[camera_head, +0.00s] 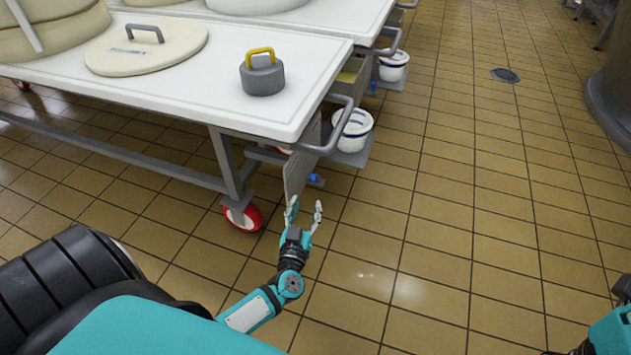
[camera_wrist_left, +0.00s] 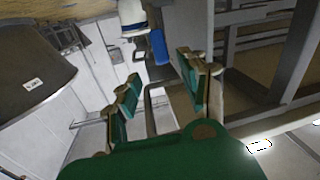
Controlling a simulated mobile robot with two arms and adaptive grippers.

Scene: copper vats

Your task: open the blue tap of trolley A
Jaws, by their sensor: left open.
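A small blue tap (camera_head: 314,180) shows low under the near end of the nearest white-topped trolley (camera_head: 305,98), beside a hanging grey panel. I cannot read a letter on the trolley. My left gripper (camera_head: 305,208) is open and empty, with its fingers pointing toward the tap, just in front of it in the picture. In the left wrist view a blue part (camera_wrist_left: 158,46), likely the tap, lies beyond and between the open fingers of the left gripper (camera_wrist_left: 160,92); it appears apart from them. Only part of my right arm shows at the lower right corner.
A white bucket (camera_head: 354,130) with blue bands sits on a low shelf by the trolley's grey handle (camera_head: 338,128). A second blue part (camera_head: 373,88) and bucket (camera_head: 394,66) show farther back. A red caster (camera_head: 243,217) stands left of my gripper.

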